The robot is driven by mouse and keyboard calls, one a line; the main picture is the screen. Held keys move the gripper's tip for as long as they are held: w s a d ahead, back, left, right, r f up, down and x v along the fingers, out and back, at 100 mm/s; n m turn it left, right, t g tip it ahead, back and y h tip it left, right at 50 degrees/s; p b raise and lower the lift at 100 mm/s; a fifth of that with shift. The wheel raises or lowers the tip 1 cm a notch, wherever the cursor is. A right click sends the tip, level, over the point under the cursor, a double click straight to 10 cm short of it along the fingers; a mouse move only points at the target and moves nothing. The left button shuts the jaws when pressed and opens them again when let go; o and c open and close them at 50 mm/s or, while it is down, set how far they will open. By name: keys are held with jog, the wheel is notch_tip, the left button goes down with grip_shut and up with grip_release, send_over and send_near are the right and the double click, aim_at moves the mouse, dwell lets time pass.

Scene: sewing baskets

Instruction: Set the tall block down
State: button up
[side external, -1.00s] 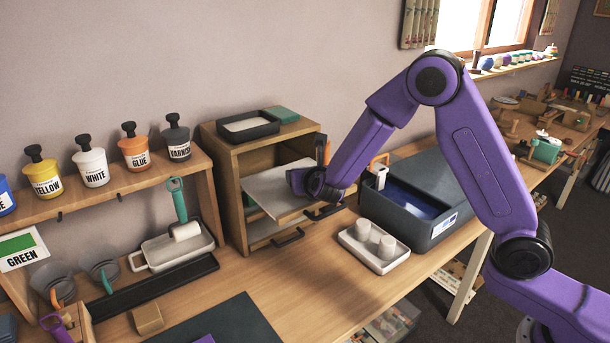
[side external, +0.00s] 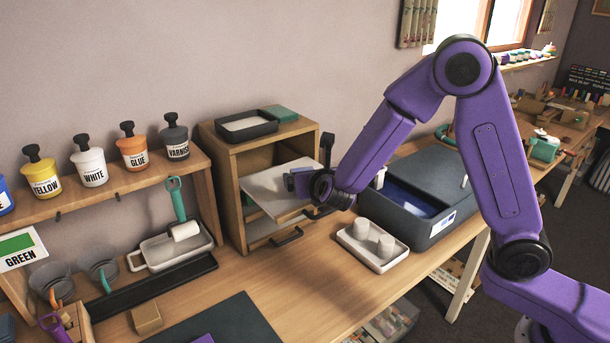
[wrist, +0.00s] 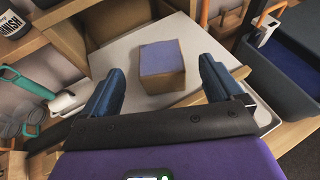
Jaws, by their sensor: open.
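A block (wrist: 162,58) with a flat purple top and wood-coloured sides stands on a pale pull-out shelf (wrist: 120,54) in the wrist view. My gripper (wrist: 160,80) is open, one blue finger to the left of the block and one to the right, with clear gaps on both sides. The block is nearer the far ends of the fingers. In the side external view my gripper (side external: 298,183) is over the front of the pale shelf (side external: 270,187). I cannot make out the block there.
The shelf sticks out of a wooden cabinet (side external: 228,190), with a dark tray (side external: 262,130) on its roof. To the right are a white tray (side external: 352,248) with two white cylinders and a dark blue bin (side external: 447,212).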

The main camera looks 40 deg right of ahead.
jog(key=v, duration=0.6)
jog(key=shift+s+d, duration=0.1)
jog(key=s+d+f+m+g+y, duration=0.1)
jog(key=s+d+m+g+y, duration=0.2)
jog(key=s, duration=1.3)
jog(key=s+d+f+m+g+y, duration=0.1)
jog(key=s+d+m+g, duration=0.3)
jog(key=s+m+g, duration=0.5)
jog(key=s+m+y, duration=0.1)
jog(key=s+m, duration=0.6)
jog(key=s, duration=0.1)
jog(key=shift+d+y, duration=0.25)
jog(key=shift+y, duration=0.15)
